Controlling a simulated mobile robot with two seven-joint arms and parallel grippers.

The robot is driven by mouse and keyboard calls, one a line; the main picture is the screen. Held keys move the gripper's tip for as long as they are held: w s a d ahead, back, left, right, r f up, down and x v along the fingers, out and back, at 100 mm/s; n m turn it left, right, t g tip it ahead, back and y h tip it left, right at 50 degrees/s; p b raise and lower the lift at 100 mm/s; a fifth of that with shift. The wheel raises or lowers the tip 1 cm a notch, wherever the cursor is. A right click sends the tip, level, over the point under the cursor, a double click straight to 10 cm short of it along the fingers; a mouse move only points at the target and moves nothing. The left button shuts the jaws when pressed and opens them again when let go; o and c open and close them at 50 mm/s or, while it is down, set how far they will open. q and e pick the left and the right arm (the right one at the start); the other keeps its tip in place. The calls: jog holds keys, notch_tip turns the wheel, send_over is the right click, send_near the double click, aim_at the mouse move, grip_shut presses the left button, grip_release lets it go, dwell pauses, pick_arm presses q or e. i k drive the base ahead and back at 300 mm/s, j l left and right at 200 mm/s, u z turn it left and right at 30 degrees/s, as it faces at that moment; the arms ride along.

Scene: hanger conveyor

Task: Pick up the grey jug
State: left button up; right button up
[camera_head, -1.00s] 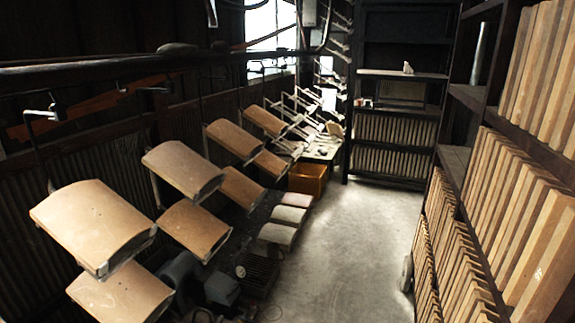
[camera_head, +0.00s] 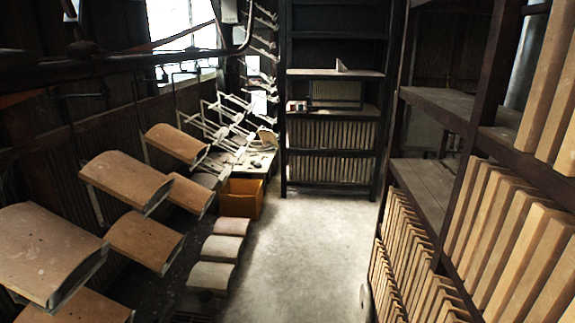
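I cannot make out a grey jug for certain. A tall grey cylindrical shape (camera_head: 524,62) shows partly at the upper right, behind the near shelf's post; I cannot tell what it is. A small pale object (camera_head: 341,66) stands on the upper board of the far dark shelf (camera_head: 335,74), too small to identify. Neither of my grippers is in view.
Bare concrete floor (camera_head: 300,260) runs ahead to the far shelf. A tall rack of upright tan boards (camera_head: 515,235) lines the right. Curved tan panels (camera_head: 126,181) hang from a rail along the left. An orange crate (camera_head: 240,198) and stacked grey pads (camera_head: 211,277) edge the aisle.

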aim_at(206, 299)
jog(key=i, duration=1.25)
jog(key=i+u, duration=0.3)
jog(key=u, duration=0.2)
jog(key=i+u, duration=0.3)
jog(key=u, duration=0.15)
jog(key=i+l+u, duration=0.25)
jog(key=u, duration=0.25)
jog(key=i+l+u, duration=0.1)
jog(key=i+u, duration=0.15)
jog(key=u, duration=0.2)
jog(key=i+l+u, duration=0.2)
jog(key=u, duration=0.25)
jog(key=i+l+u, duration=0.2)
jog(key=u, duration=0.25)
jog(key=i+l+u, duration=0.2)
jog(key=l+u, duration=0.2)
jog(key=l, duration=0.15)
jog(key=i, duration=0.05)
